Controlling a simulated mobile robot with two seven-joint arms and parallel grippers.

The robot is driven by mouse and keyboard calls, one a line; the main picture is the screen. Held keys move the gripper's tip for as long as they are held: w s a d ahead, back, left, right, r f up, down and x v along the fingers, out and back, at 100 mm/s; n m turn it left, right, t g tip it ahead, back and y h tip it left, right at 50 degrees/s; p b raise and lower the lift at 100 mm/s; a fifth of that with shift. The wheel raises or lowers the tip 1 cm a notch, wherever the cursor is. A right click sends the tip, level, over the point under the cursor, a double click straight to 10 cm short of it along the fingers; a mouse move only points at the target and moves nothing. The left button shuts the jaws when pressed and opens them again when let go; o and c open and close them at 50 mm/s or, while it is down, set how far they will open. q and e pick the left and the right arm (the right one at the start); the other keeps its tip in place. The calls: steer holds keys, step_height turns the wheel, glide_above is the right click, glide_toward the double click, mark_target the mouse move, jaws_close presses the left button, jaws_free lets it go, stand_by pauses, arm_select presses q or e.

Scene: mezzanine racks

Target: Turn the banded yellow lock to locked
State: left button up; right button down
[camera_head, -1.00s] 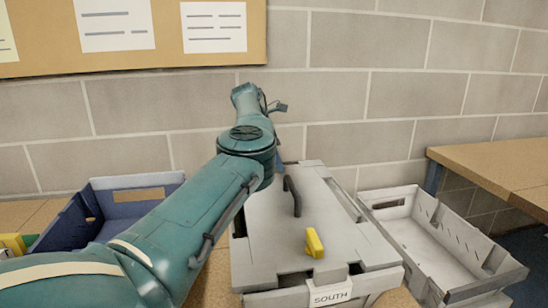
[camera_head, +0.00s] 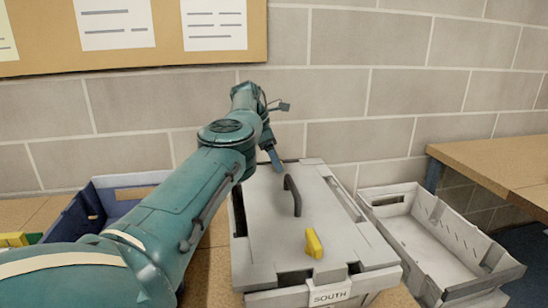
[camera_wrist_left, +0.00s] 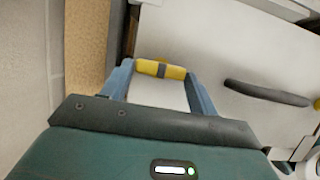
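The banded yellow lock (camera_wrist_left: 162,69), a yellow bar with a grey band around its middle, shows in the left wrist view on the pale grey case. It is hidden in the head view. My left gripper (camera_wrist_left: 159,78) is open, its two blue fingers spread, with the lock between or just beyond the tips. Contact cannot be told. In the head view a blue finger of it (camera_head: 273,158) shows at the case's far edge. A second, plain yellow lock (camera_head: 314,243) stands near the case's front. My right gripper is not in view.
The grey case (camera_head: 265,230) has a dark arched handle (camera_head: 292,195) and a SOUTH label (camera_head: 330,295). A blue crate (camera_head: 85,215) stands left and a grey crate (camera_head: 440,250) right. The block wall (camera_head: 340,95) is close behind.

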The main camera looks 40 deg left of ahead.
arm_select(q)
steer(key=o, duration=0.3)
steer(key=shift+o, duration=0.2)
steer(key=p+v, duration=0.2)
steer(key=v, duration=1.1)
